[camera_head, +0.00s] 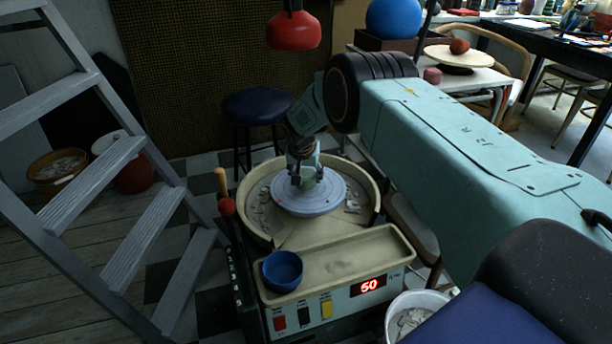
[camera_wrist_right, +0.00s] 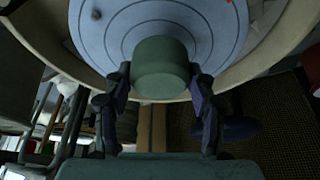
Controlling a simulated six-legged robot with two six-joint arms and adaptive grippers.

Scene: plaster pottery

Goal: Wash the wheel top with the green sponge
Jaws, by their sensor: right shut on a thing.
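The wheel top (camera_head: 309,196) is a round pale blue-grey disc inside a beige splash pan (camera_head: 265,222). It also fills the upper part of the right wrist view (camera_wrist_right: 110,22), where it shows fine rings. My right gripper (camera_head: 306,181) is over the disc, pointing down, and is shut on the green sponge (camera_wrist_right: 162,68). The sponge is a short dull green cylinder between the two dark fingers. In the head view the sponge (camera_head: 312,182) is small at the gripper's tips, on or just above the disc; I cannot tell if it touches. My left gripper is not in view.
A blue bowl (camera_head: 282,270) sits on the wheel's front shelf, by a red display reading 50 (camera_head: 368,285). Pale scraps lie in the pan. A grey ladder (camera_head: 120,170) stands at left, a dark stool (camera_head: 257,107) behind, a white bucket (camera_head: 418,301) at front right.

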